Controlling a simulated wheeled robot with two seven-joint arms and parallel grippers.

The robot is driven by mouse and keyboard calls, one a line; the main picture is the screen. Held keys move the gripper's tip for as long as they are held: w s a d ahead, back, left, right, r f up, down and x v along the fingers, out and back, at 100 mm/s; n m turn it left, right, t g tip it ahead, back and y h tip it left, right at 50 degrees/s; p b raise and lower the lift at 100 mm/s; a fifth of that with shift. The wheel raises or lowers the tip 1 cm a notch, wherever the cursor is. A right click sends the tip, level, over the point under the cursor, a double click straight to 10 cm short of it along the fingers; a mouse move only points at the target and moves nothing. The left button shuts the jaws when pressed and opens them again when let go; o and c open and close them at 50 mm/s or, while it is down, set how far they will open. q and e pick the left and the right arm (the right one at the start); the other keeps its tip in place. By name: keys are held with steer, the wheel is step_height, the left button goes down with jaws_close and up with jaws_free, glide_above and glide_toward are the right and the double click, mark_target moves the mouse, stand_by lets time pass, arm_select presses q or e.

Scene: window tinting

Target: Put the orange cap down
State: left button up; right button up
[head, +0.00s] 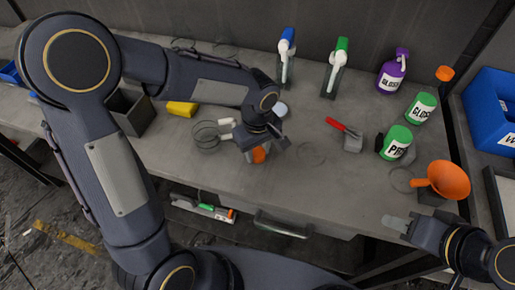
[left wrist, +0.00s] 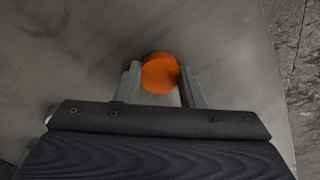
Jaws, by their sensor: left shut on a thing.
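The orange cap (head: 258,155) is at my left gripper (head: 262,150), over the middle of the grey workbench near its front edge. In the left wrist view the round orange cap (left wrist: 160,73) sits between the two grey fingers of the left gripper (left wrist: 160,82), which is shut on it. I cannot tell whether the cap touches the bench top. My right gripper (head: 398,223) is empty at the lower right, by the bench's front edge; its jaw gap is unclear.
An orange funnel (head: 447,180), green bottles (head: 396,142) and a purple spray bottle (head: 392,75) stand at the right. A red-handled tool (head: 345,128) lies centre right. A yellow block (head: 181,109) lies at the left. The bench between cap and red-handled tool is mostly clear.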

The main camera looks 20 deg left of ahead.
mark_target(257, 153)
arm_select(q)
steer(key=o, duration=1.1)
steer(key=shift+f, duration=0.1)
step_height(257, 153, up, 12)
steer(key=shift+r+p, duration=0.15)
steer(key=shift+p, duration=0.2)
steer(key=shift+o, duration=0.3)
steer(key=o, duration=0.5)
steer(key=shift+c, duration=0.2)
